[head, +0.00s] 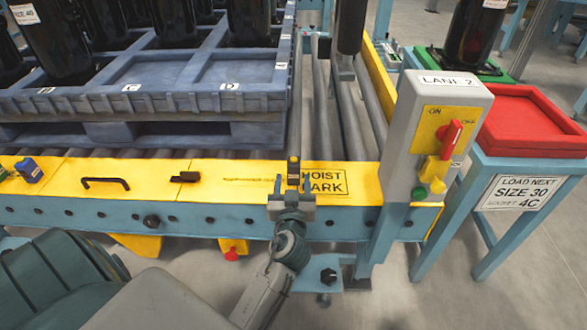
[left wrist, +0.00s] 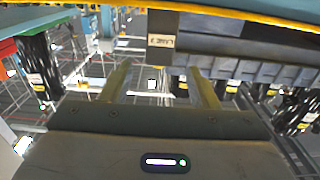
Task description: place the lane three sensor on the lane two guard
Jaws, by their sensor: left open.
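The lane three sensor appears as a small dark block with a yellow top (head: 293,167) at the yellow lane two guard (head: 235,172), over the left part of the "HOIST PARK" marking. In the left wrist view a dark block (left wrist: 176,70) with an upside-down label reading like "LANE 3" lies between my fingers. My left gripper (head: 291,192) is open around or just in front of it; it also shows in the left wrist view (left wrist: 160,75). I cannot tell whether the block touches the guard. My right gripper is not in view.
A grey "LANE 2" control box (head: 438,125) with a red switch stands right of the marking. A black handle (head: 105,183), a black latch (head: 185,177) and a small blue device (head: 28,170) sit along the guard. A blue pallet (head: 190,100) lies behind; a red tray (head: 530,120) is at right.

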